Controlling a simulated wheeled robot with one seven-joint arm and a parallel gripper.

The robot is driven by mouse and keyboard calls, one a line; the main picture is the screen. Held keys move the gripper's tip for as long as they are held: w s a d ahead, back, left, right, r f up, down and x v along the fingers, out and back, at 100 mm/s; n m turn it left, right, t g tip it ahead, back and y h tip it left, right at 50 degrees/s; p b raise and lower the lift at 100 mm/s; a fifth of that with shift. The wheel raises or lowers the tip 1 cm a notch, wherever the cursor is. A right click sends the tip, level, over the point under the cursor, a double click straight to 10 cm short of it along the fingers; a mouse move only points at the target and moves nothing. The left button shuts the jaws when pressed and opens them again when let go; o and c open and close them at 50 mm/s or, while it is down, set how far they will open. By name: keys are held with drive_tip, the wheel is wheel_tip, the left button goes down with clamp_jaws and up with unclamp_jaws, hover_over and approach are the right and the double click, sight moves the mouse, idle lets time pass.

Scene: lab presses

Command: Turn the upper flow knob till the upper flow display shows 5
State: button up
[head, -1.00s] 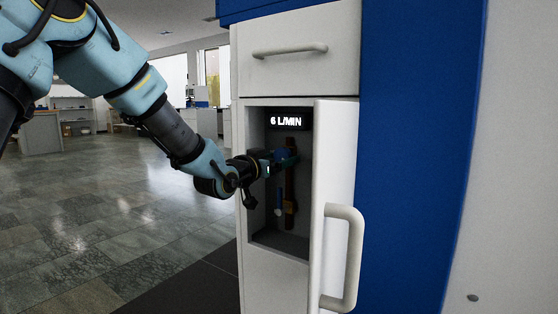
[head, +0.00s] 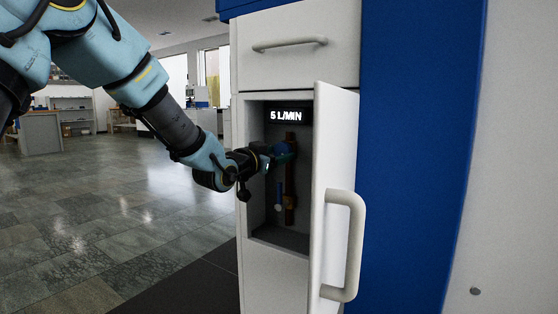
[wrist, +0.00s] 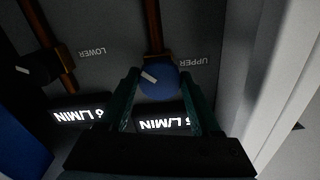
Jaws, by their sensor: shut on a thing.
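The upper flow knob (wrist: 158,83) is round and blue with a white mark that points toward the upper left in the wrist view. It sits on a copper pipe beside the printed word UPPER (wrist: 198,63). My gripper (wrist: 159,78) is shut on this knob, one finger on each side; in the head view my gripper (head: 282,154) reaches into the open cabinet recess. The display in the head view (head: 286,115) reads 5 L/MIN. In the wrist view the upper display (wrist: 165,124) is upside down and partly covered by my fingers.
A dark lower knob (wrist: 38,68) and its lit display (wrist: 80,115) are at the left in the wrist view. The white cabinet door (head: 335,190) stands open right of the recess, with a large handle (head: 342,245). The floor (head: 110,215) at left is clear.

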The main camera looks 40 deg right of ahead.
drive_tip(key=shift+m, duration=0.7)
drive_tip(key=o, duration=1.4)
drive_tip(key=shift+c, duration=0.2)
drive_tip(key=shift+a, duration=0.1)
drive_tip(key=p+v, duration=0.1)
drive_tip(key=v, duration=0.9)
drive_tip(key=shift+a+p, duration=0.3)
drive_tip(key=shift+p, duration=0.05)
